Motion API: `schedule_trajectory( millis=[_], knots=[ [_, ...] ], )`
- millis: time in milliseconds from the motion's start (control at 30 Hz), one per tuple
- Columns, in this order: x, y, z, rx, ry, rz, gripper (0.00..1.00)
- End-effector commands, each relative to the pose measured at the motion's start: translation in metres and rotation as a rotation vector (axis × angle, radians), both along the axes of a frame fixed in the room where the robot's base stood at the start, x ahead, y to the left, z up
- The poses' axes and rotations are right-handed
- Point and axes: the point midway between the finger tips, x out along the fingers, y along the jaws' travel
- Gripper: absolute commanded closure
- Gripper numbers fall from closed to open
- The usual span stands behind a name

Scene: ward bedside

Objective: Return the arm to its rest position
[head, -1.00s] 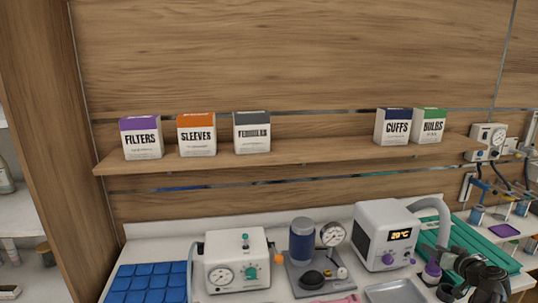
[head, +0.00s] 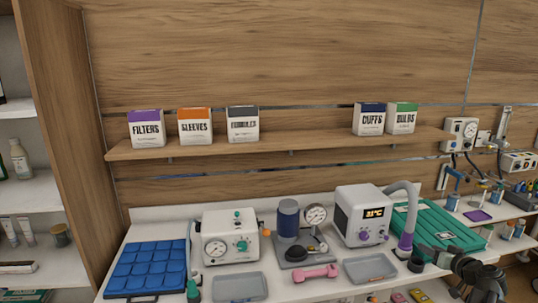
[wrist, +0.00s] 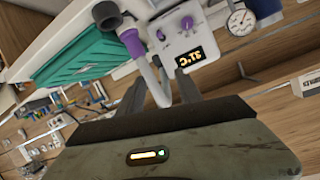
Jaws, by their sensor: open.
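My gripper (wrist: 161,88) shows in the wrist view as two dark fingers standing apart, with nothing held between them. Beyond them, the grey hose of the white heater unit (wrist: 188,38) crosses the gap in the picture; I cannot tell how far away it is. In the head view my dark arm is at the lower right, in front of the teal case (head: 450,232) and right of the white unit (head: 362,214). The fingers are hard to make out there.
The counter holds a blue compartment tray (head: 145,268), a white gauge device (head: 228,235), a blue cylinder (head: 288,218), grey trays (head: 240,286) and a pink dumbbell (head: 315,273). Labelled boxes stand on the shelf (head: 290,141) above. Shelving (head: 28,195) is at left.

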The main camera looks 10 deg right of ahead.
Motion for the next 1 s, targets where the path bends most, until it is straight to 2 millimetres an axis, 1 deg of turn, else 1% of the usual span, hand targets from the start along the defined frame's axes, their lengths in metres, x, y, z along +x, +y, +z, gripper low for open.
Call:
schedule_trajectory(
  millis=[33,167,267,367,467,567,667,700,767,800,867,900,1000],
  knots=[
    [0.007,0.011,-0.003,0.007,0.011,0.018,0.58],
    [0.023,0.035,-0.01,0.027,0.042,0.058,0.58],
    [0.035,0.057,-0.017,0.043,0.074,0.094,0.58],
    [0.05,0.085,-0.026,0.064,0.115,0.136,0.58],
    [0.065,0.119,-0.037,0.088,0.169,0.186,0.58],
    [0.08,0.161,-0.051,0.113,0.239,0.242,0.58],
    [0.094,0.217,-0.068,0.138,0.339,0.311,0.58],
    [0.099,0.246,-0.077,0.15,0.392,0.341,0.58],
    [0.103,0.294,-0.092,0.159,0.49,0.386,0.58],
    [0.103,0.328,-0.103,0.161,0.563,0.413,0.58],
    [0.098,0.376,-0.117,0.156,0.675,0.441,0.58],
    [0.093,0.404,-0.126,0.146,0.746,0.451,0.58],
    [0.078,0.457,-0.14,0.11,0.891,0.45,0.58]
  ],
)
